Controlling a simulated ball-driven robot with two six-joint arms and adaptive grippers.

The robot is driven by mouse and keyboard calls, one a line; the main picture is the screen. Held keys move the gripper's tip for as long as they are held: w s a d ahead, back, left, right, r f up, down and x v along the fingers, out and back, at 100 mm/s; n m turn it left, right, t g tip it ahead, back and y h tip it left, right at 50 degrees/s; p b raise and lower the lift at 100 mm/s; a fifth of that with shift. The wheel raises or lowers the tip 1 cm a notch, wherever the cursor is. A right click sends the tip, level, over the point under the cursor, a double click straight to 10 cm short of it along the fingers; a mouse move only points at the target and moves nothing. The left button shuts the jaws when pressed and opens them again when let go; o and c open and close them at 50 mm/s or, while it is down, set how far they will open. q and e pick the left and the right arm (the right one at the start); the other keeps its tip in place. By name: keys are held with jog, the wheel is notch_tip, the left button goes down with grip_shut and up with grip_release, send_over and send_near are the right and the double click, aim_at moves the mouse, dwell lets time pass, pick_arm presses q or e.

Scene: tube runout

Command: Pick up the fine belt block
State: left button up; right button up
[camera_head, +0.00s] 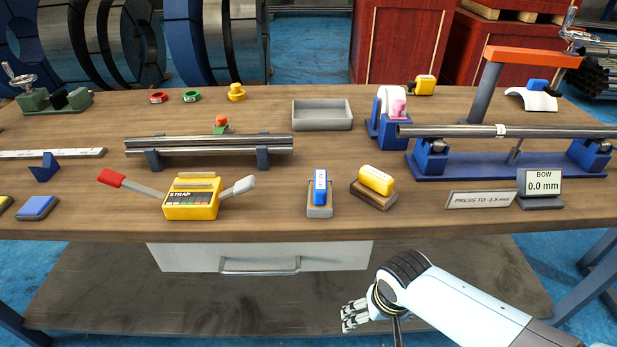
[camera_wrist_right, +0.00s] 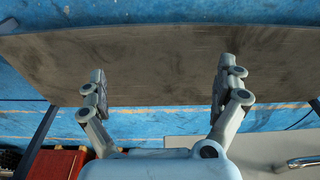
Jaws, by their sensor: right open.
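Two belt-block candidates stand side by side near the bench's front edge. One is a blue block (camera_head: 320,187) with a white label, upright on a grey base (camera_head: 319,211). The other is a yellow block (camera_head: 377,179) with a white label, lying on a brown base (camera_head: 372,195). I cannot read which label says fine. My right gripper (camera_head: 352,315) is below and in front of the bench edge, apart from both blocks. In the right wrist view the gripper (camera_wrist_right: 162,72) is open and empty, with the lower shelf beyond it. My left gripper is not in view.
A yellow strap tool (camera_head: 192,199) with red and grey handles stands left of the blocks. A tube (camera_head: 520,131) rests on a blue stand at right, near a BOW display (camera_head: 542,186). A drawer (camera_head: 262,257) hangs under the bench. An empty grey tray (camera_head: 321,115) stands behind.

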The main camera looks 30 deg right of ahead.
jog(key=w+r+m+p, duration=0.15)
jog(key=w+r, duration=0.35)
jog(key=r, duration=0.5)
notch_tip(320, 180, up, 20)
jog(key=m+g+p, duration=0.2)
jog(key=m+p, duration=0.1)
jog(key=m, duration=1.4)
send_over(320, 179)
jog(key=shift+d+r+y, duration=0.15)
jog(key=shift+d+y, duration=0.1)
jog(key=shift+y, duration=0.15)
jog(key=shift+w+f+m, duration=0.2)
jog(key=shift+f+m, duration=0.05)
notch_tip(320, 179, down, 5)
jog(key=shift+r+b, duration=0.2)
jog(key=shift+b, duration=0.2)
jog(key=f, duration=0.5)
jog(key=shift+s+a+f, duration=0.2)
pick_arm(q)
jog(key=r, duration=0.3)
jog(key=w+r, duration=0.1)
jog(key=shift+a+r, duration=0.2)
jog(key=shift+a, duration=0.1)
pick_arm(e)
jog(key=c, duration=1.2)
